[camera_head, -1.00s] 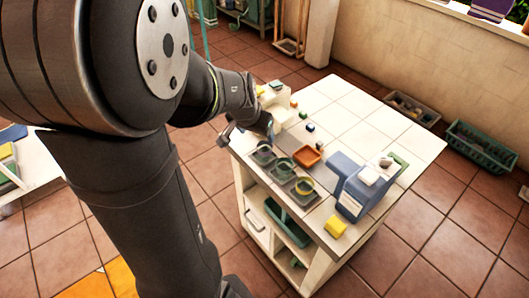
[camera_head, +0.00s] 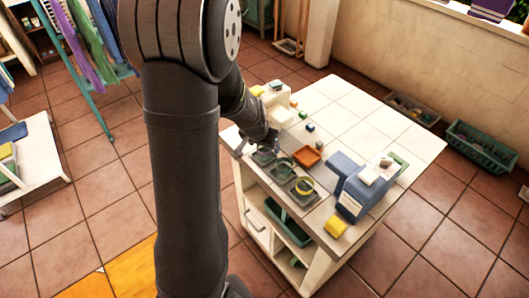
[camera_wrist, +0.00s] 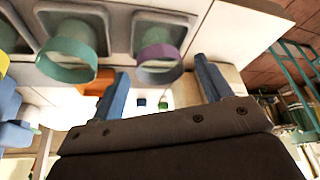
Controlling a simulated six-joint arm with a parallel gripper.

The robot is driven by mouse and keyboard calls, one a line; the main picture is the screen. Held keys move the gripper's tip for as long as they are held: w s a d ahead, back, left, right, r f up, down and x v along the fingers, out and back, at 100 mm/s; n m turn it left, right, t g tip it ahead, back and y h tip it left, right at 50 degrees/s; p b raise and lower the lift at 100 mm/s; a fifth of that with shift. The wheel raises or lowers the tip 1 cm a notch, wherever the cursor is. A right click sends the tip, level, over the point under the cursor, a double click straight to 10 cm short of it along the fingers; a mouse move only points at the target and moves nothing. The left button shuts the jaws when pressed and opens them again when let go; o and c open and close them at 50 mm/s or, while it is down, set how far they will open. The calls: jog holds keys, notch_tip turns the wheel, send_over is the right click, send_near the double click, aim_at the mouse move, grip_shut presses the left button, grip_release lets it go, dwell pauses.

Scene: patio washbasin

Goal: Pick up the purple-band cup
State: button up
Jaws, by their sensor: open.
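The purple-band cup (camera_wrist: 160,64) shows in the wrist view, standing at a grey square holder (camera_wrist: 158,20). It lies in line with the gap between my blue fingers, just past their tips, with no visible contact. My gripper (camera_wrist: 161,75) is open and empty. In the head view my gripper (camera_head: 243,150) is at the table's left edge, beside the leftmost grey holder (camera_head: 264,157); the cup's band is hard to make out there. A teal-band cup (camera_wrist: 68,58) is next to it, and a yellow-band cup (camera_head: 304,186) is farther along the row.
An orange tray (camera_head: 307,155) lies behind the row of cups. A blue block-like stand (camera_head: 350,190) and a yellow block (camera_head: 336,227) are to the right. A cream-coloured block (camera_head: 277,105) stands near the arm at the back left. The table's far tiles (camera_head: 360,102) are clear.

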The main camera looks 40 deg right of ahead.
jog(key=shift+x, duration=1.2)
jog(key=shift+c, duration=0.2)
jog(key=c, duration=1)
jog(key=shift+r, duration=0.2)
